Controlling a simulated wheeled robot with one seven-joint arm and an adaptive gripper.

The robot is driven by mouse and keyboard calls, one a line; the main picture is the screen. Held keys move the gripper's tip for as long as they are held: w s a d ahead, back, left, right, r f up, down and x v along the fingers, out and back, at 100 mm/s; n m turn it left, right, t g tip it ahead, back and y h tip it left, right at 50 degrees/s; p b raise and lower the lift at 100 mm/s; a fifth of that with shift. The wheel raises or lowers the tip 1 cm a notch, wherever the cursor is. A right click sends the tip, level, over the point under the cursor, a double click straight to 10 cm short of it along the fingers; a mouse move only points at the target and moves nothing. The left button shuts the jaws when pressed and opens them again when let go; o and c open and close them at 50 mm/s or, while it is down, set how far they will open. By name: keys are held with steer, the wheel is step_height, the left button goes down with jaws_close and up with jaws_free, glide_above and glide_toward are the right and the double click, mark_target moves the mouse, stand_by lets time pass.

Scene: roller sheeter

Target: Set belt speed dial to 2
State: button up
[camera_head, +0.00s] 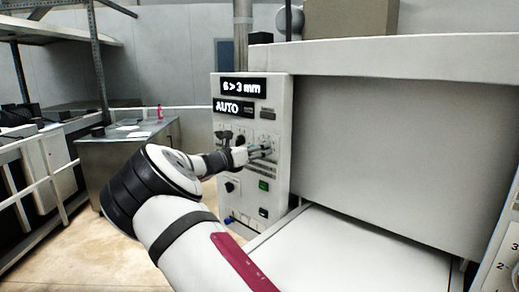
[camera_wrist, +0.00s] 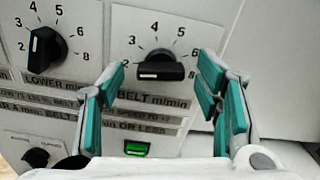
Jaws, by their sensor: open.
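The belt speed dial (camera_wrist: 160,71) is a black knob above the label "BELT m/min", with several numbers around it. Its bar lies roughly level, with a pale mark at its lower left; I cannot tell the exact number. My gripper (camera_wrist: 165,92) is open, with teal-padded fingers on the left and right of the dial in the wrist view. I see no finger contact with the knob. In the head view my gripper (camera_head: 262,150) is at the control panel (camera_head: 222,197) and hides the dial.
The LOWER dial (camera_wrist: 46,48) is left of the belt dial, and another black knob (camera_wrist: 36,158) is below it. A green button (camera_wrist: 137,149) sits below the belt dial. The white machine housing (camera_head: 395,150) stands right of the panel. A metal table (camera_head: 125,150) is at left.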

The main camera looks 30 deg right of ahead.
steer(key=v, duration=1)
steer(key=shift+s+a, duration=0.15)
steer(key=shift+a, duration=0.1)
